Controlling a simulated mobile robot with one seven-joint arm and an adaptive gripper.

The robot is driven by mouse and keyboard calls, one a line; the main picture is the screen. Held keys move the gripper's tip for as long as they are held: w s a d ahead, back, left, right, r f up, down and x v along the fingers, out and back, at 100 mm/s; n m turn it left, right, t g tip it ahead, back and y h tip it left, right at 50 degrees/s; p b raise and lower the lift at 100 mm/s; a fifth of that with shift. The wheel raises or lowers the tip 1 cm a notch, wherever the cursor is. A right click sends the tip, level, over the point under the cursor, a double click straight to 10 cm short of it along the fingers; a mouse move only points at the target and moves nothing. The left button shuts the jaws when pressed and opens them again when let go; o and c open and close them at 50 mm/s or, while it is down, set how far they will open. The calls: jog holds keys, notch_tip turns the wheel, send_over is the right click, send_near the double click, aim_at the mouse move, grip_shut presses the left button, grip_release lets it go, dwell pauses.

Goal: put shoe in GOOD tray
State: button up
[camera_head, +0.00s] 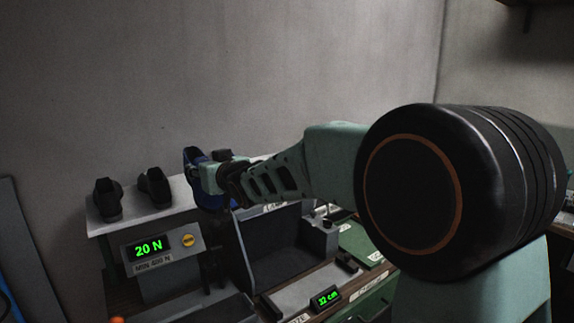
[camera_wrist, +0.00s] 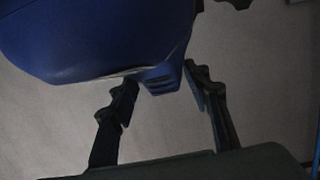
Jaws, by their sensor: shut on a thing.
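The blue shoe (camera_head: 191,160) is up in the air at the end of my arm, in front of the back wall. In the wrist view the shoe (camera_wrist: 90,35) fills the upper left, with part of it between my two fingers. My gripper (camera_wrist: 162,80) is shut on the shoe; it also shows in the head view (camera_head: 207,175). The shoe is partly hidden by my gripper in the head view. A green tray-like surface (camera_head: 358,238) lies right of the bench, partly behind my arm. I cannot read its label, so I cannot tell whether it is the GOOD tray.
Two dark shoes (camera_head: 154,186) stand on a pale ledge (camera_head: 185,191) at left.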

jog(key=s+d+f+m+t+h, duration=0.1)
jog(key=d+f, duration=0.4)
jog(key=d, duration=0.6)
jog(key=s+d+f+m+t+h, duration=0.1)
jog(key=s+d+f+m+h, duration=0.2)
jog(key=d+f, duration=0.3)
jog(key=s+d+f+m+h, duration=0.1)
jog(key=d+f+h, duration=0.3)
jog(key=d, duration=1.2)
notch_tip(320, 180, down, 2)
jog(key=shift+s+d+f+m+t, duration=0.1)
jog(key=shift+s+d+m+t, duration=0.3)
jog(key=shift+m, duration=0.4)
jog(key=shift+w, duration=0.1)
